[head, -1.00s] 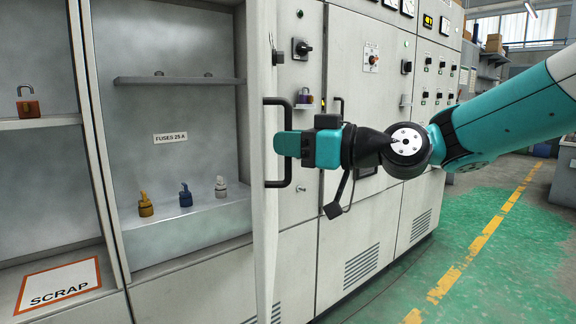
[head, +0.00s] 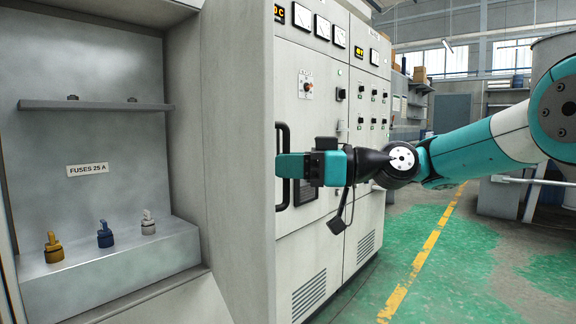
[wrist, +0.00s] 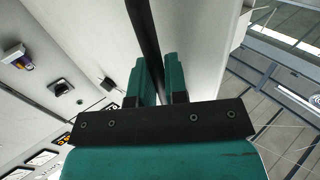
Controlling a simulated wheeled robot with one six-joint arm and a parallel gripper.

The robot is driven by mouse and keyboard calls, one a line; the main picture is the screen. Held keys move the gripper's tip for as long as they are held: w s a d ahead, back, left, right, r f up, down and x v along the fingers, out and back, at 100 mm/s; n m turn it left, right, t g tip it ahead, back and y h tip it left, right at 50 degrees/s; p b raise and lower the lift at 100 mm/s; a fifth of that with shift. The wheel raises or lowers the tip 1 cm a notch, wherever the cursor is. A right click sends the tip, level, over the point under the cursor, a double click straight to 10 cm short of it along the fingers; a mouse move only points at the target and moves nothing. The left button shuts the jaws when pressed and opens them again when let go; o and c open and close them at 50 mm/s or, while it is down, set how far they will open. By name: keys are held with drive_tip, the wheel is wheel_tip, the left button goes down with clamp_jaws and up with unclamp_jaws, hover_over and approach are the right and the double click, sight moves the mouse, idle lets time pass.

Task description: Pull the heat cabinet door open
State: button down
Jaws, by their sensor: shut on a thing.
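The heat cabinet door (head: 238,150) stands swung well out from the cabinet in the head view, its inner face towards me. Its black bar handle (head: 284,140) is on the far face, at the door's outer edge. My gripper (head: 288,165) is shut on the handle, coming from the right; the door edge hides the fingertips. In the wrist view the teal fingers (wrist: 159,75) close around the black handle bar (wrist: 143,25). The open cabinet interior (head: 90,140) shows left of the door.
Inside the cabinet, yellow (head: 53,248), blue (head: 105,234) and white (head: 148,222) fuse-like pieces stand on a ledge below a shelf (head: 95,105). Control panels (head: 335,100) line the cabinets behind my gripper. Green floor (head: 425,240) is open at the right.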

drive_tip(key=shift+w+r, duration=0.15)
drive_tip(key=c, duration=1.2)
unclamp_jaws()
drive_tip(key=shift+d, duration=0.15)
